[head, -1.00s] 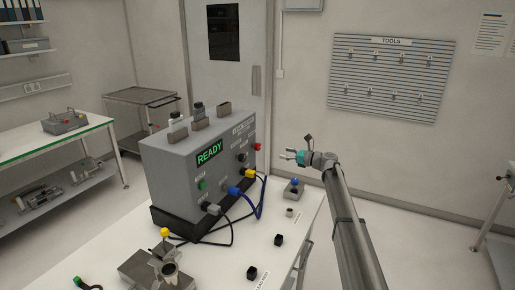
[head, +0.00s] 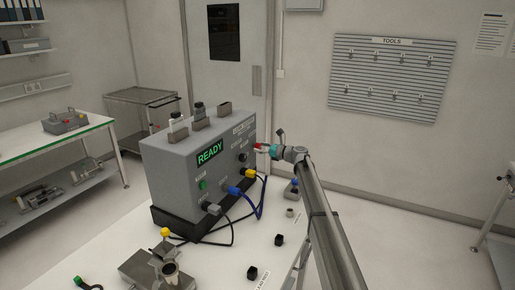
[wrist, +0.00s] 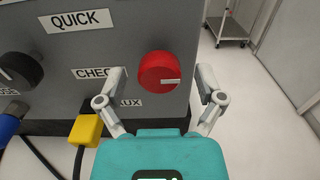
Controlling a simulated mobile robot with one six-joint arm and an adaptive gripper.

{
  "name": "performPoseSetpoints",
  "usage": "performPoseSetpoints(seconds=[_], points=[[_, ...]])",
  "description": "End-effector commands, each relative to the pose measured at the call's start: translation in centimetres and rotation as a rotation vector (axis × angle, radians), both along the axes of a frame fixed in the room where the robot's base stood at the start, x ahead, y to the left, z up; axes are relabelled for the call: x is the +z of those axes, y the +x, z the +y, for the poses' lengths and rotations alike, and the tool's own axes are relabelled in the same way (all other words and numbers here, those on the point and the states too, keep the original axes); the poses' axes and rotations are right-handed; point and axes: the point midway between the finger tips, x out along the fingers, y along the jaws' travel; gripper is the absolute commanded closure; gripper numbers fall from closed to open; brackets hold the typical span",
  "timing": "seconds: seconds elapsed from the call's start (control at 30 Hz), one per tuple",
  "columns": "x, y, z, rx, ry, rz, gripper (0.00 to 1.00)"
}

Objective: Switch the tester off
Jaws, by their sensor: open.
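The tester (head: 175,165) is a grey box on the white table, with a lit green READY display (head: 210,152). In the wrist view a red round knob (wrist: 159,71) with a pale pointer line sits on its front panel near the right edge. The pointer line points right. My gripper (head: 260,147) is at the tester's right end, in front of the knob. In the wrist view my gripper (wrist: 160,75) is open, one finger on each side of the knob. Contact with the knob cannot be told.
A yellow plug (wrist: 86,130) and a black knob (wrist: 18,72) are left of the red knob. A blue cable (head: 260,205) loops below the panel.

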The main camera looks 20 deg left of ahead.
Motion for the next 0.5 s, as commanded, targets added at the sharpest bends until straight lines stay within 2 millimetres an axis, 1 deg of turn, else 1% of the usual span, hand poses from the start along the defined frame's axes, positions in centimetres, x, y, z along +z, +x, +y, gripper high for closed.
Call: performPoseSetpoints(seconds=[0.03,0.13,0.47,0.5], points=[[0.00,0.07,0.41,0.001,0.000,0.000,0.13],[0.00,0.08,0.79,0.000,0.000,0.000,0.13],[0.00,0.09,0.89,-0.001,0.000,0.000,0.13],[0.00,0.10,0.87,-0.001,0.000,0.000,0.17]])
